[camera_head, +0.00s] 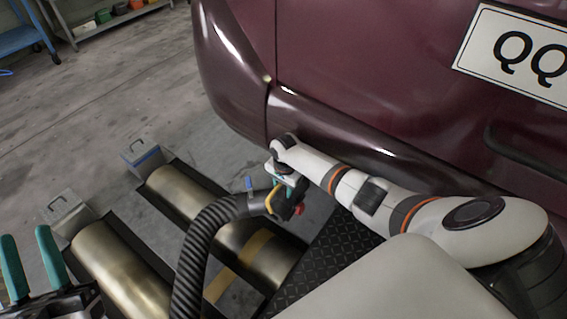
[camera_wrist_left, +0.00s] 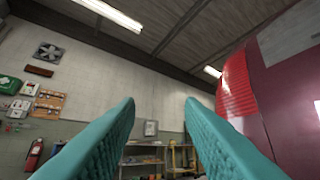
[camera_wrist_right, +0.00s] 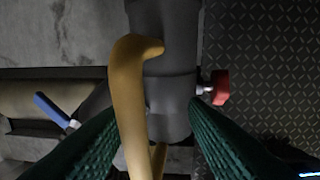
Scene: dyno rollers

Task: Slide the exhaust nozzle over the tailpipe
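The exhaust nozzle (camera_head: 290,198) is at the end of a black ribbed hose (camera_head: 205,235), just below the maroon car's rear bumper (camera_head: 325,135). The right wrist view shows its grey body (camera_wrist_right: 168,75), yellow handle (camera_wrist_right: 127,90), red knob (camera_wrist_right: 220,87) and blue lever (camera_wrist_right: 50,108). My right gripper (camera_wrist_right: 153,110) is at the handle, which runs between its teal fingers. The fingers are spread, with a gap beside the handle. My left gripper (camera_head: 38,240) is open and empty at the lower left, well away from the nozzle. The tailpipe is not visible.
Brass-coloured dyno rollers (camera_head: 120,270) lie in the floor, with another roller pair (camera_head: 195,198) under the hose. A black tread plate (camera_head: 325,245) lies beside them. A license plate (camera_head: 520,50) is on the car. Shelving and a blue cart (camera_head: 25,38) stand far off at upper left.

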